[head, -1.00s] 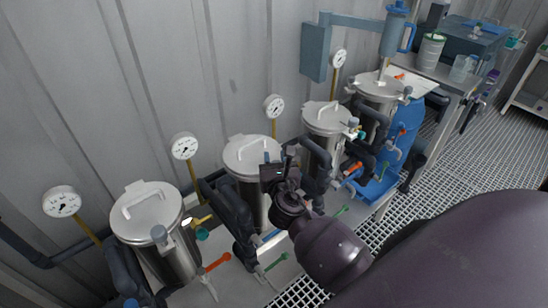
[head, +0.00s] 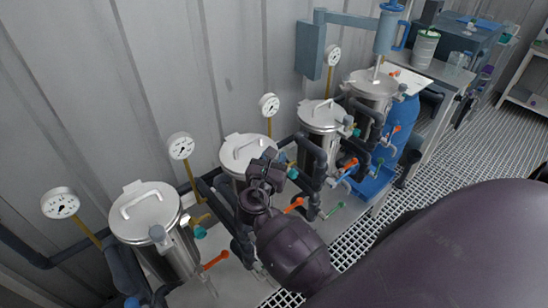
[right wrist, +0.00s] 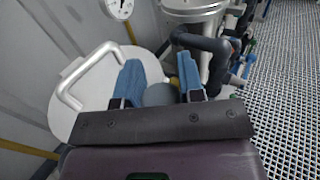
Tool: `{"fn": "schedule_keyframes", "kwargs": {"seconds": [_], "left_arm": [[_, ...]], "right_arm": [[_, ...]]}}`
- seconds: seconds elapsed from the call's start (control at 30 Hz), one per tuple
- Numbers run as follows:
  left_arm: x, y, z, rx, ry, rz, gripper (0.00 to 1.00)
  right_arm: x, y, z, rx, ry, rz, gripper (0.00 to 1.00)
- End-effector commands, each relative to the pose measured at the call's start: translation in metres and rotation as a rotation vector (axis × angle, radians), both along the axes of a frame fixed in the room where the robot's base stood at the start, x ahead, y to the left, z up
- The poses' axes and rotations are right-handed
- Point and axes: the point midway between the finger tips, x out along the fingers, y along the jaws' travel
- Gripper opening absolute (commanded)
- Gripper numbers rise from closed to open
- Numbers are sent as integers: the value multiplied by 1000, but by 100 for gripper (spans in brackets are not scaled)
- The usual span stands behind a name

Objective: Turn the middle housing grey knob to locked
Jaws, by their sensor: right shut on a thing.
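Several steel housings with round lids stand in a row along the wall. My right gripper (head: 270,160) is at the right edge of the lid of the second housing from the left (head: 241,150). In the right wrist view, the blue fingers of my right gripper (right wrist: 161,88) are shut on a round grey knob (right wrist: 160,96) beside that lid (right wrist: 85,100) and its bar handle. The knob is mostly hidden by the gripper, so its locked or unlocked position cannot be told. My left gripper is not in view.
The leftmost housing (head: 148,212) has its own grey knob (head: 157,233). Dark pipes (head: 313,155), orange handles (head: 215,260) and teal knobs crowd the housings' front. Gauges (head: 181,146) stand behind on yellow stems. A blue barrel (head: 402,125) is at the right. Grating floor is clear.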

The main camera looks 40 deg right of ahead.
Motion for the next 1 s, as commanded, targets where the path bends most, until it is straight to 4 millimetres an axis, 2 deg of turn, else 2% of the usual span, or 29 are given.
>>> {"fn": "schedule_keyframes", "kwargs": {"seconds": [0.27,0.3,0.43,0.77,1.0], "left_arm": [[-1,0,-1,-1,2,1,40],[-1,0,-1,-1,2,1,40],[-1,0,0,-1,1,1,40],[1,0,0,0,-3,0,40],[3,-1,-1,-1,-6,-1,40]], "right_arm": [[-1,0,-2,1,3,-2,12],[0,-1,-2,1,3,-2,42],[0,0,-1,1,2,-1,61],[-2,2,-1,0,1,0,61],[-21,26,-2,3,3,0,61]]}}
